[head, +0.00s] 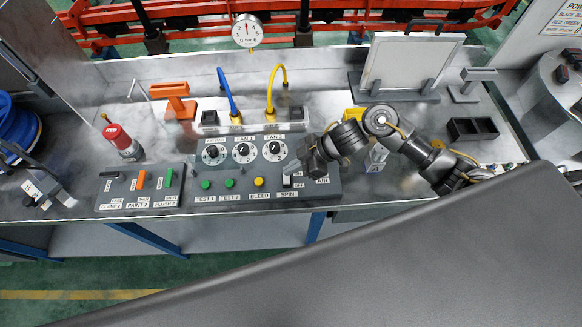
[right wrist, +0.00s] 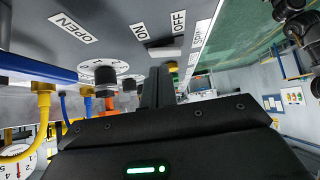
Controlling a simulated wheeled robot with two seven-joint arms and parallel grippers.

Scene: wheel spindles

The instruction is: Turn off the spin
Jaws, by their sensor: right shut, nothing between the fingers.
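The SPIN switch (head: 287,182) is at the right end of the grey control panel, above its SPIN label (head: 287,195). In the right wrist view a pale switch piece (right wrist: 164,52) lies beside the ON label (right wrist: 140,32) and OFF label (right wrist: 178,22). I cannot tell which way it is set. My right gripper (head: 297,172) is over the panel's right end, close to the switch, and partly covers that area. In the right wrist view its fingers (right wrist: 158,85) are together and empty, just short of the switch piece; contact cannot be told. My left gripper is not in view.
Three dials (head: 243,151) sit behind the switch, and green and yellow buttons (head: 259,182) lie to its left. A smaller panel with levers (head: 140,183) is further left. Blue and yellow hoses (head: 272,88) rise behind. A black tray (head: 472,130) stands right.

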